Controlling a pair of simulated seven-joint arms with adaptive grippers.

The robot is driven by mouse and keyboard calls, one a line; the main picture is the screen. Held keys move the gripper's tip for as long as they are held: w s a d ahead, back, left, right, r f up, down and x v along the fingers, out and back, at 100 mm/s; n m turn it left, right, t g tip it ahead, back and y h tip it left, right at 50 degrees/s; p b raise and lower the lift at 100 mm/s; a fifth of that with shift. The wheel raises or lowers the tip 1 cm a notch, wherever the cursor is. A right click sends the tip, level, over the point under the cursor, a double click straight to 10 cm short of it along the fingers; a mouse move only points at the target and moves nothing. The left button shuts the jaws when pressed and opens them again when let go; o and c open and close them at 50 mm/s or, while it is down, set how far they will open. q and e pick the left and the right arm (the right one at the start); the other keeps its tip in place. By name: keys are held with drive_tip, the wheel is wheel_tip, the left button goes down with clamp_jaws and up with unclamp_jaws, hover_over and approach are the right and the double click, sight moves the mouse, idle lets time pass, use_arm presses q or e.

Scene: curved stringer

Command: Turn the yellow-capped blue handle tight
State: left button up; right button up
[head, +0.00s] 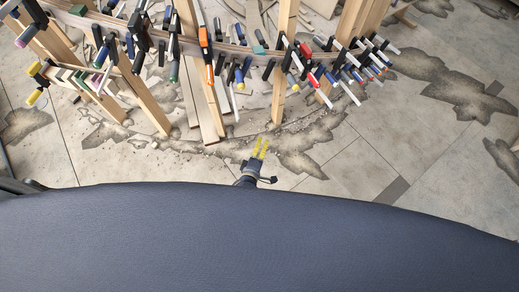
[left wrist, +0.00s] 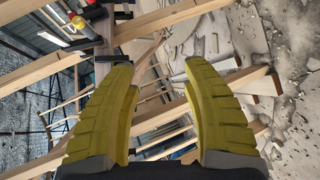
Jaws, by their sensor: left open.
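A curved wooden stringer with many clamps runs across the top of the head view. A blue handle with a yellow end (head: 240,79) hangs below its middle. My left gripper (head: 261,149) is below the stringer, apart from the clamps. Its yellow fingers are open and empty in the left wrist view (left wrist: 160,68). A yellow cap (left wrist: 78,22) shows there at the upper left, beyond the fingertips. My right gripper is not in view.
Wooden posts (head: 154,103) hold up the stringer. Other clamps with red, orange and green parts crowd it, densest at the right (head: 340,75). Loose boards (head: 203,100) lie beneath. The cracked tile floor (head: 340,160) around my left gripper is open.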

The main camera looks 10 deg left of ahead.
sight(237, 67)
use_arm(q)
drive_tip(key=shift+s+f+m, duration=0.25)
drive_tip(key=shift+f+m, duration=0.05)
drive_tip(key=shift+f, duration=0.15)
drive_tip(key=w+d+r+n+t+y, duration=0.1)
drive_tip(key=w+r+n+t, duration=0.35)
drive_tip(key=r, duration=0.75)
drive_tip(key=w+a+r+n+g+y, duration=0.1)
drive_tip(key=a+r+n+y, duration=0.25)
drive_tip(key=n, duration=0.75)
drive_tip(key=w+a+r+n+g+y, duration=0.1)
drive_tip(key=a+r+n+y, duration=0.3)
drive_tip(key=n, duration=0.7)
drive_tip(key=shift+h, duration=0.25)
drive_tip(key=x, duration=1.6)
drive_tip(key=shift+w+d+r, duration=0.15)
drive_tip(key=shift+w+r, duration=0.25)
drive_tip(key=shift+w, duration=0.05)
